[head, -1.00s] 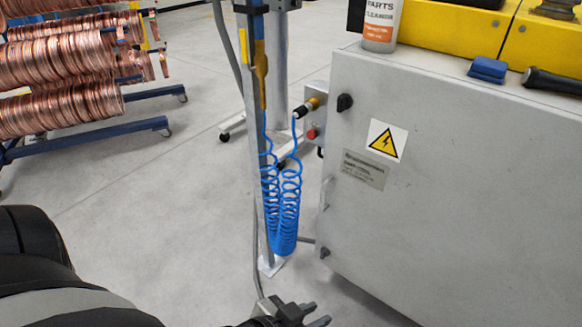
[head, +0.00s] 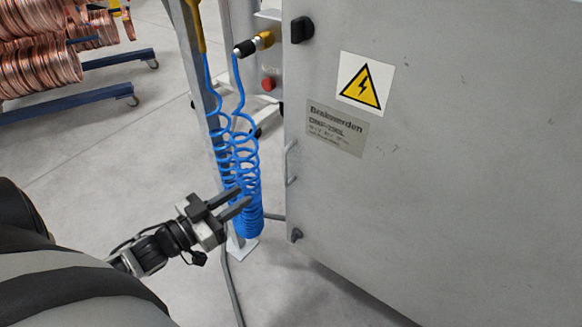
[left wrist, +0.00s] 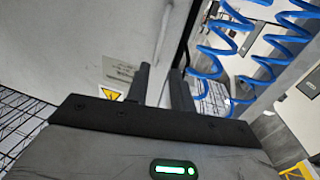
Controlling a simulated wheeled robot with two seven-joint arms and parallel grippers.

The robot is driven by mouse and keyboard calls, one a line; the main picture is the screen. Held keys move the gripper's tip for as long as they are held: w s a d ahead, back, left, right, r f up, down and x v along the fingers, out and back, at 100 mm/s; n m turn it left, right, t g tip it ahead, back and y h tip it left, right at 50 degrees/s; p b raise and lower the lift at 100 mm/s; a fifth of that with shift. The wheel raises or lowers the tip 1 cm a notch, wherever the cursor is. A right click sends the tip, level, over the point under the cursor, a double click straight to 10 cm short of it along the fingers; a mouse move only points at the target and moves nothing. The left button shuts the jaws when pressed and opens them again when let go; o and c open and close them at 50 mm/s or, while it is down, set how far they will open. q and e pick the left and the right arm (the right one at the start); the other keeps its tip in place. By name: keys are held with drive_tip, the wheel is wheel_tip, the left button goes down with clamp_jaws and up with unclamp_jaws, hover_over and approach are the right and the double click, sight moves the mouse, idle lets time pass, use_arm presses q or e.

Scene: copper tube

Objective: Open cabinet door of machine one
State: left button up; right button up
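The grey cabinet door (head: 430,190) of the machine fills the right of the head view and looks shut. A small metal handle (head: 290,162) sits near its left edge, with black knobs above (head: 302,29) and below (head: 296,235). My left gripper (head: 242,199) is open and empty, left of the handle and apart from the door, in front of the blue coiled hose. In the left wrist view its two fingers (left wrist: 158,87) stand apart, with the door's warning label (left wrist: 110,94) to the left. My right gripper is not in view.
A blue coiled air hose (head: 245,175) hangs by a metal post (head: 205,100) left of the door. A control box with a red button (head: 268,84) is behind. A rack of copper coils (head: 40,65) stands far left.

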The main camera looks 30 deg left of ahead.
sight(286, 183)
use_arm(q)
drive_tip(key=b+x, duration=0.2)
drive_tip(key=x, duration=1.2)
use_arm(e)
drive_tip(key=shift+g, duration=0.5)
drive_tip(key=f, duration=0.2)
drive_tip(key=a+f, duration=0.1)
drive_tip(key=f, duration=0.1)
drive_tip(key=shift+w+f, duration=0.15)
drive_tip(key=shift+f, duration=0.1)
use_arm(q)
clamp_jaws()
